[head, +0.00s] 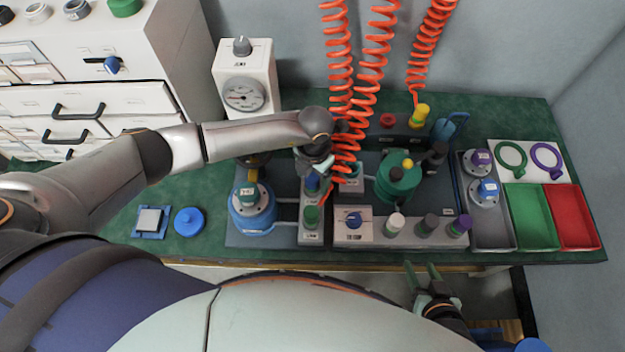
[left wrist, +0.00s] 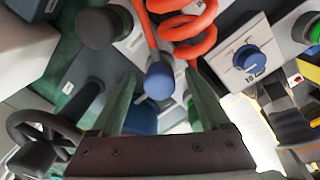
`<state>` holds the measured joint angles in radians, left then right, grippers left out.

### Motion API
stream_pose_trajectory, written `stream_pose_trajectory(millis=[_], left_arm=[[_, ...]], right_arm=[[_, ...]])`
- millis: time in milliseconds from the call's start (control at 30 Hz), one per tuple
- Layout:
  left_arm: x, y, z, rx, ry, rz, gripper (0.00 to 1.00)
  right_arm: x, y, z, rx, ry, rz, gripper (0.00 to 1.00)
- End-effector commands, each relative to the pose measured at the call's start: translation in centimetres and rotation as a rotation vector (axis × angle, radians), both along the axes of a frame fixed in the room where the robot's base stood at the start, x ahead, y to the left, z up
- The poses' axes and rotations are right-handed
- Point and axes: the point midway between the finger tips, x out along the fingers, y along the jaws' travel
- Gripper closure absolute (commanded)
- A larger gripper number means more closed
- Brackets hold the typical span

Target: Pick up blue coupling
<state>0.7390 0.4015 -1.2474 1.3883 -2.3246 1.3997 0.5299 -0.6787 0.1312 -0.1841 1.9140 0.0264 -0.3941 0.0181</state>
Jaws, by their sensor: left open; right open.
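The blue coupling (left wrist: 160,82) is at the end of an orange coiled hose, and in the left wrist view it lies between the two green fingers of my left gripper (left wrist: 160,92). The fingers are apart on either side of it, with a visible gap. In the head view the blue coupling (head: 312,183) is partly hidden just below my left gripper (head: 318,166), above a grey port block. My right gripper (head: 424,274) is open and empty near the front edge of the bench.
Several orange coiled hoses (head: 378,60) hang around my left gripper. A blue vessel (head: 252,215) stands left, a green vessel (head: 397,180) right, and a control box (head: 352,220) in front. Green (head: 527,187) and red (head: 560,187) trays lie far right.

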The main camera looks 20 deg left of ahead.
Motion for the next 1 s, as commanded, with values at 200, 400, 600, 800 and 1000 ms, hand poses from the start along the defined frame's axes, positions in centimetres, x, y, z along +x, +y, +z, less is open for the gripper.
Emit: stream_pose_trajectory(millis=[200,400,600,800,1000], left_arm=[[-0.01,-0.02,0.04,-0.001,0.0,0.0,0.31],[0.0,-0.01,0.06,-0.001,0.0,0.0,0.53],[0.0,-0.01,0.07,-0.001,0.0,0.001,0.76],[0.0,-0.01,0.08,-0.001,0.0,0.001,0.98],[0.03,-0.03,0.11,-0.001,-0.001,0.001,1.0]], right_arm=[[0.01,0.0,0.01,0.0,0.0,0.0,0.5],[0.01,0.0,0.01,0.0,0.0,0.0,0.5],[0.01,0.0,0.01,0.0,0.0,0.0,0.5],[0.01,0.0,0.01,0.0,0.0,0.0,0.5],[0.0,0.0,0.01,0.0,0.0,0.0,0.5]])
